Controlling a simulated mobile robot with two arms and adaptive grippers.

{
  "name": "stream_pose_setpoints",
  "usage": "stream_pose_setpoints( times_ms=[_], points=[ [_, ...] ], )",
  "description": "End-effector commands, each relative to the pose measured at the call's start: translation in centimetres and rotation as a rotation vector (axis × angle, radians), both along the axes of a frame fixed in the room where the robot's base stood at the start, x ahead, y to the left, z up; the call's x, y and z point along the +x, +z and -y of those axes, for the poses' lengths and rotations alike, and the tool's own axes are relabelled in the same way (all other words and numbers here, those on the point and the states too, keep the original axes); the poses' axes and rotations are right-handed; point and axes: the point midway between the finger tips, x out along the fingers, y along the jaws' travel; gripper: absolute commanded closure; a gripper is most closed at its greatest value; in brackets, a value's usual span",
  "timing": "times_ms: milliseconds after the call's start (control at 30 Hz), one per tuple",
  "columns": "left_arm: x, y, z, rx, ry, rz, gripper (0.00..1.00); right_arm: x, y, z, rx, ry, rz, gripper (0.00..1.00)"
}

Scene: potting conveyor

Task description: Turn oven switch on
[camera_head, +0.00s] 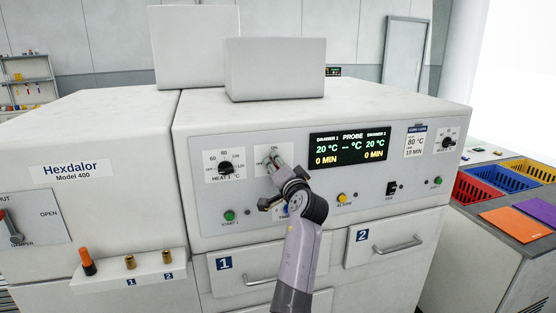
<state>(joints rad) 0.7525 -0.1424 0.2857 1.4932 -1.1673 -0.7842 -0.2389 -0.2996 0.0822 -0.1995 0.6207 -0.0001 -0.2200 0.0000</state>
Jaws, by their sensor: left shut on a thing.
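The oven's front panel (235,200) faces me, with a white ON plate (260,153) left of the display. The oven switch (274,155) is on that plate, largely hidden by my left gripper (273,164). The gripper reaches up to the plate from below and is shut on the switch. The switch's exact position cannot be made out. The display (349,148) is lit and reads 20 °C and 0 MIN for both drawers. My right gripper is not in view.
A heat knob (226,168) sits left of the gripper, and a green start button (229,216) lies below it. Drawer 1's handle (262,280) and drawer 2's handle (398,245) stick out below the panel. An orange-handled tool (88,262) stands on the left ledge.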

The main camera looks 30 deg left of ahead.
Motion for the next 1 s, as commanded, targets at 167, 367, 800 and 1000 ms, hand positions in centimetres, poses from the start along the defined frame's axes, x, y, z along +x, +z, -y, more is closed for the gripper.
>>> stream_pose_setpoints(
  times_ms=[167, 367, 800, 1000],
  points=[
    [0.0, 0.4, 0.0, 0.113, -0.002, -0.130, 0.93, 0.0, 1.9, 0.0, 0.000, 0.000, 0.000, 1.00],
    [0.1, 0.3, 0.1, 0.232, -0.002, -0.270, 0.93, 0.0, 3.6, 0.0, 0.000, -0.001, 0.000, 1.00],
    [0.1, 0.0, 0.1, 0.416, -0.002, -0.485, 0.93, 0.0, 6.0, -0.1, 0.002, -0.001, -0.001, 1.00],
    [0.1, -0.1, 0.1, 0.453, -0.002, -0.529, 0.93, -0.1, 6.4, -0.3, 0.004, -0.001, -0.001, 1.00]
  ],
)
